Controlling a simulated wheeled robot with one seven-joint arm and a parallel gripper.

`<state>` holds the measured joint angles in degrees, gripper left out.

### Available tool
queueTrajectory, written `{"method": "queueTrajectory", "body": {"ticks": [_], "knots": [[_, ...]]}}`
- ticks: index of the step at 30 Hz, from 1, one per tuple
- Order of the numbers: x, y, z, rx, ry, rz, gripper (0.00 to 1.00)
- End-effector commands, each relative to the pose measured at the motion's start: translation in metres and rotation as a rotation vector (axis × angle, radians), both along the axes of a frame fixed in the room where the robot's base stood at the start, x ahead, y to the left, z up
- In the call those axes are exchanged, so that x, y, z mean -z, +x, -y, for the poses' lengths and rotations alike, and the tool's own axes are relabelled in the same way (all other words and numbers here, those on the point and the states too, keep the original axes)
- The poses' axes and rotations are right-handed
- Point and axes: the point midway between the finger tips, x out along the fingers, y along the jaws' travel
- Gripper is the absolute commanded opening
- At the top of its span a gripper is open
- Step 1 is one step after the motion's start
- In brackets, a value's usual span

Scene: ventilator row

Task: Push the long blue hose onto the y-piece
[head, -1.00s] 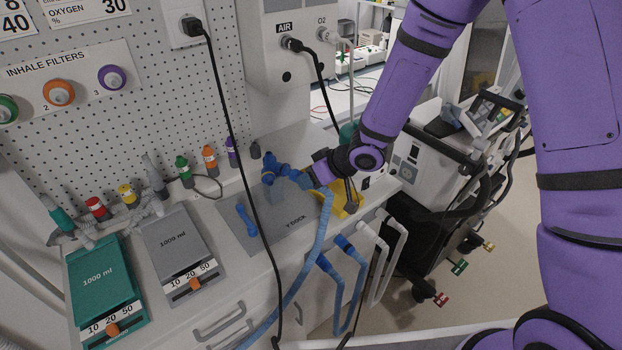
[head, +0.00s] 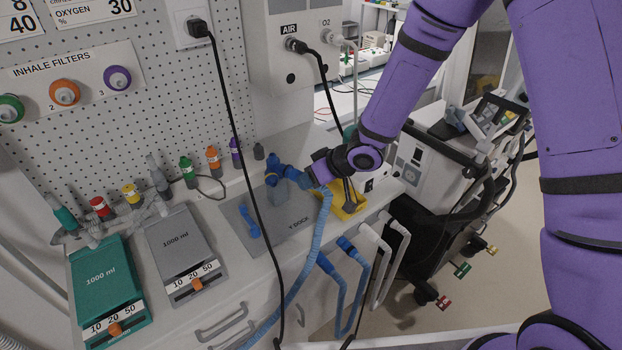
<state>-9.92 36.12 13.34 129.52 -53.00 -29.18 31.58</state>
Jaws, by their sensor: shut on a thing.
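The blue y-piece (head: 274,171) sits on a grey block (head: 279,192) on the grey mat marked Y DOCK (head: 299,222). My gripper (head: 310,179) is shut on the end of the long blue hose (head: 319,232), just right of the y-piece. The hose's blue end cuff points left at the y-piece and looks close to it or touching. I cannot tell whether it is seated on the port, as the gripper hides part of it. The hose bends down from the gripper and hangs over the counter's front edge.
A small blue part (head: 250,222) lies on the mat's left. A yellow holder (head: 352,205) stands right of the gripper. A black cable (head: 236,130) hangs across the view. Blue and white hoses (head: 391,255) hang at the counter front. Grey (head: 178,243) and teal (head: 103,283) 1000 ml units stand left.

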Motion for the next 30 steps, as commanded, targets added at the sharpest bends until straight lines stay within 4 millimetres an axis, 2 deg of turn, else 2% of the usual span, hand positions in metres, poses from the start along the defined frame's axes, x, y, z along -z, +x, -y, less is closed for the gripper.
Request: {"method": "queueTrajectory", "body": {"ticks": [7, 8, 11, 22, 30], "knots": [[0.0, 0.0, 0.0, 0.0, 0.0, 0.0, 0.0], [0.0, 0.0, 0.0, 0.0, 0.0, 0.0, 0.39], [0.0, 0.0, 0.0, 0.0, 0.0, 0.0, 0.62], [-0.003, -0.001, 0.003, 0.001, 0.0, 0.001, 0.62], [-0.03, -0.012, 0.028, 0.003, 0.0, 0.002, 0.62]]}}
